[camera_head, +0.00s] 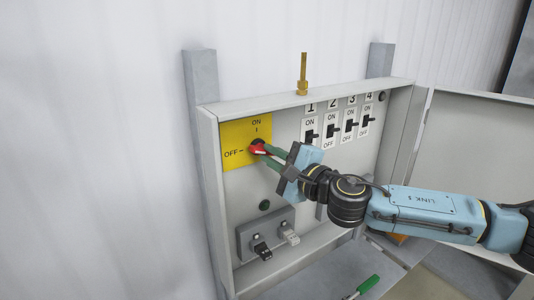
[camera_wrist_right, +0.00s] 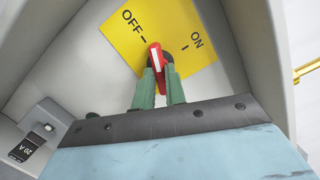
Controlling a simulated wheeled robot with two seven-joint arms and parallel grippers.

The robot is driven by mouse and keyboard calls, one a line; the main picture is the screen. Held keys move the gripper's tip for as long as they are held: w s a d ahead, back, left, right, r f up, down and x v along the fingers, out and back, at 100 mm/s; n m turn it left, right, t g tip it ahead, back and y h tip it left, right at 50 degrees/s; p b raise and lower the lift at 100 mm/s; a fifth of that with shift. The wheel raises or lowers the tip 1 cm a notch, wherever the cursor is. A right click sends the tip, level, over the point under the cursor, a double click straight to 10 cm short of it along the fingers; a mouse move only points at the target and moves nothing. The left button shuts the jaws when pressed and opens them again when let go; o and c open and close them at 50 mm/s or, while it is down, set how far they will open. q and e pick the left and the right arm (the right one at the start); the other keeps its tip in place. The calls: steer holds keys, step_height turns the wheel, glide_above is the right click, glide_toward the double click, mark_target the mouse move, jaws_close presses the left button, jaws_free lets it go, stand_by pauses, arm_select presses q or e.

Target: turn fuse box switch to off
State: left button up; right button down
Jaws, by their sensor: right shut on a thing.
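The fuse box (camera_head: 209,190) hangs open on the wall. Its yellow plate (camera_head: 234,135) carries the marks ON at the top and OFF at the left. A red rotary switch handle (camera_head: 259,150) sits on this plate, and its end lies nearer the OFF mark than the ON mark. My right gripper (camera_head: 267,151) is shut on the handle, with a green finger on each side. In the right wrist view the red handle (camera_wrist_right: 154,57) with its white stripe shows between the fingertips (camera_wrist_right: 158,72). My left gripper is not in view.
Several numbered black switches (camera_head: 331,130) stand to the right of the yellow plate. Below are two fuse plugs (camera_head: 261,247) on a grey block. The open door (camera_head: 470,135) is at the right. A green-handled tool (camera_head: 367,285) lies below.

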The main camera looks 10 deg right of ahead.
steer(key=n, duration=0.4)
steer(key=shift+r+g, duration=0.2)
steer(key=shift+g, duration=0.1)
steer(key=c, duration=1.3)
jaws_free()
steer(key=shift+f, duration=0.1)
steer(key=shift+s, duration=0.15)
steer(key=v, duration=0.6)
steer(key=shift+s+a, duration=0.25)
steer(key=shift+s, duration=0.3)
steer(key=shift+a, duration=0.1)
